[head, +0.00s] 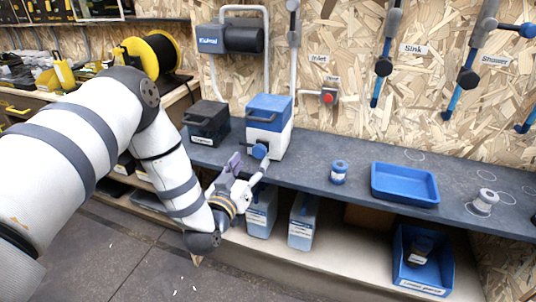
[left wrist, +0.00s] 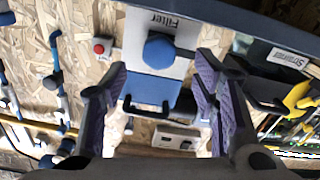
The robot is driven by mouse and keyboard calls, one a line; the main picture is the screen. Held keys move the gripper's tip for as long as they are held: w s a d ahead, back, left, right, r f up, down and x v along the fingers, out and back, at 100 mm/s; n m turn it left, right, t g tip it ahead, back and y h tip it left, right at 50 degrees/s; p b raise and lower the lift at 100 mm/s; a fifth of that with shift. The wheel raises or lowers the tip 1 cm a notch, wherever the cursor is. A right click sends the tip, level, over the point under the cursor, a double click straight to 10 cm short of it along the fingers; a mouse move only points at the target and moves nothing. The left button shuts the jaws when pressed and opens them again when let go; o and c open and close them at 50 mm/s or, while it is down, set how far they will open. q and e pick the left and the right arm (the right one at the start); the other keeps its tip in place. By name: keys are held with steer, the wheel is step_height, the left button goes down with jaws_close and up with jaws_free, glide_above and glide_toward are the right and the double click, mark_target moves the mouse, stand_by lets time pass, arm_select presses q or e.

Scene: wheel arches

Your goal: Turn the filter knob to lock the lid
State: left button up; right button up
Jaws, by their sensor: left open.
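The filter box (head: 266,137) is white with a blue lid (head: 268,112) and stands on the dark shelf against the wall. Its blue filter knob (head: 259,151) is on the front face; the lid has a dark handle. In the left wrist view the picture is upside down: the knob (left wrist: 160,51) shows below the label "Filter", with the blue lid (left wrist: 152,88) beneath it. My left gripper (head: 247,169) is open and empty in front of the box. In the wrist view its purple-padded fingers (left wrist: 158,88) stand on either side of the lid, apart from the knob. My right gripper is not in view.
A black strainer box (head: 207,122) stands left of the filter box. A red button (head: 328,97) is on the wall to the right. A blue tray (head: 404,196) and a small blue jar (head: 339,172) sit farther right on the shelf. Containers (head: 303,222) stand below.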

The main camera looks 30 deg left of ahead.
mark_target(258, 153)
arm_select(q)
steer(key=x, duration=0.6)
steer(key=shift+w+b, duration=0.15)
steer(key=shift+b, duration=0.15)
steer(key=c, duration=1.2)
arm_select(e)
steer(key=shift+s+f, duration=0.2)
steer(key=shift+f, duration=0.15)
arm_select(q)
steer(key=shift+d, duration=0.1)
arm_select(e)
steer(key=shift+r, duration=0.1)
arm_select(q)
steer(key=m+p, duration=0.2)
steer(key=m, duration=0.2)
steer(key=m+p, duration=0.1)
steer(key=m, duration=0.3)
steer(key=shift+m, duration=0.3)
steer(key=m, duration=0.4)
steer(key=shift+f+p, duration=0.1)
steer(key=shift+p, duration=0.2)
steer(key=m, duration=0.5)
steer(key=shift+f, duration=0.1)
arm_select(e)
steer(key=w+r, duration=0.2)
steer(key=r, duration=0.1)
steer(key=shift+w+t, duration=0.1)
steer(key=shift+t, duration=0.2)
arm_select(q)
steer(key=shift+m, duration=0.3)
